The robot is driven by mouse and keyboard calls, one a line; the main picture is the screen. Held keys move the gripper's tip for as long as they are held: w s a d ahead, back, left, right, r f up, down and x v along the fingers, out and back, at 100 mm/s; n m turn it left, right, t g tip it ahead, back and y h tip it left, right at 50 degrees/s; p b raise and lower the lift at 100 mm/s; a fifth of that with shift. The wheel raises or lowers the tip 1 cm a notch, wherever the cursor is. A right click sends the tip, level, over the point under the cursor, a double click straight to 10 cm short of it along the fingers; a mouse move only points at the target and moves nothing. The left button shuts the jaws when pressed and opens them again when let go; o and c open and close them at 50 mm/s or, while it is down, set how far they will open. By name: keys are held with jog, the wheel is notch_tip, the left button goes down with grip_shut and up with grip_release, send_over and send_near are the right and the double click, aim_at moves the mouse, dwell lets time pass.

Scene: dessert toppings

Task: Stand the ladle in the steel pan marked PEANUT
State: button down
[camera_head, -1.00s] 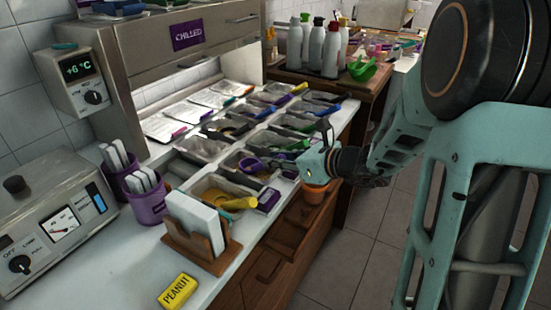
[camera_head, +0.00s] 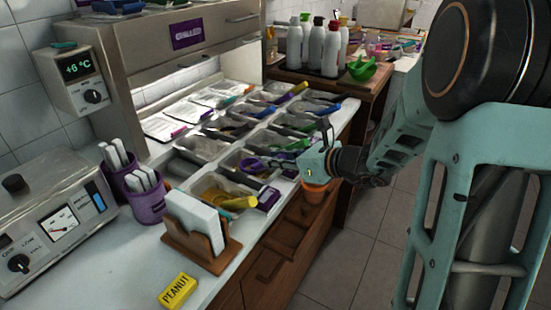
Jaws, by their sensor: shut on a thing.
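My gripper (camera_head: 308,163) is over the front right edge of the counter, beside the front row of pans. Its fingertips are small and partly hidden, but it appears shut on the handle of a purple ladle (camera_head: 254,165). The ladle reaches left from the gripper, with its round end over the front pans. I cannot tell whether it touches a pan. A yellow block marked PEANUT (camera_head: 177,290) lies on the counter at the front. The nearest steel pan (camera_head: 213,186) has a yellow-handled tool (camera_head: 238,203) in it. I cannot read a PEANUT mark on any pan.
Several steel pans with tools fill the counter (camera_head: 215,285). A wooden card holder (camera_head: 203,252) and purple cups (camera_head: 145,205) stand near the front left. An orange pot (camera_head: 315,193) is below my gripper. Bottles (camera_head: 331,50) stand at the back. The front counter has some free room.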

jog(key=shift+f+b, duration=1.25)
jog(key=shift+b, duration=0.05)
dwell(1.2)
jog(key=c, duration=1.7)
grip_release()
jog(key=shift+o, duration=0.6)
jog(key=shift+o, duration=1.4)
jog(key=shift+r, duration=0.1)
jog(key=shift+r+p, duration=3.2)
jog(key=shift+r, duration=0.75)
